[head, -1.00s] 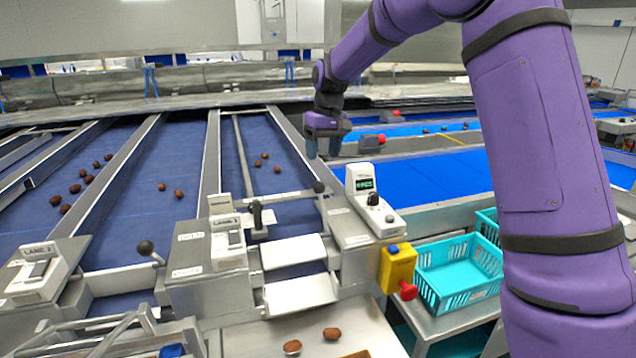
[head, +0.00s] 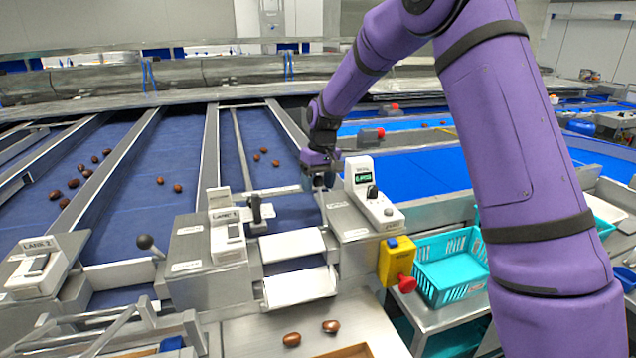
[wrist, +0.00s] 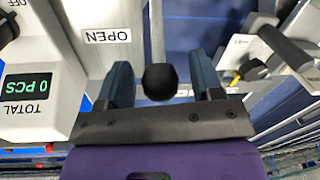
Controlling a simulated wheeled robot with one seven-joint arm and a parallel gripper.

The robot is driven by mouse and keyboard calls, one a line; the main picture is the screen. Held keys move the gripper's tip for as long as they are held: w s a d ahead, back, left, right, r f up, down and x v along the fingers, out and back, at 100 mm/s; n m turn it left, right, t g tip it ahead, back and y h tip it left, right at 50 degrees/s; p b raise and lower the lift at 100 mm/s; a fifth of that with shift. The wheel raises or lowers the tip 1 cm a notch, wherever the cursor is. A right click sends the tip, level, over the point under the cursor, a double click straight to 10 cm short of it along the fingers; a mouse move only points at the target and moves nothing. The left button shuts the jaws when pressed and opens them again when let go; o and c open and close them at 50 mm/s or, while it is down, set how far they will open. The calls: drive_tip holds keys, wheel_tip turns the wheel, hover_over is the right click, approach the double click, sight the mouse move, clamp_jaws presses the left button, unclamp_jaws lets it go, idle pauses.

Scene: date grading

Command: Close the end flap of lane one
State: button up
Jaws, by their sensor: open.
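Lane one (head: 240,150) is a blue belt; its LANE 1 switch box (head: 228,240) stands on the left of its near end. White plates (head: 292,246) lie at that end; I cannot tell which part is the flap itself. My gripper (head: 318,182) is over the right side of the lane's end, pointing down. In the wrist view my open gripper (wrist: 163,80) has a finger on each side of a black ball knob (wrist: 160,82) on a thin metal rod. Gaps show beside the knob. An OPEN label (wrist: 108,36) is on the plate beside it. In the head view my gripper hides the knob.
A white counter box (head: 365,190) stands just right of my gripper; its display (wrist: 28,92) reads 0 PCS. A black lever (head: 256,208) stands to the left. A yellow box with a red button (head: 396,262) and a turquoise crate (head: 450,268) are at the right.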

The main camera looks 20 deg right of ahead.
drive_tip(key=shift+c, duration=0.3)
clamp_jaws()
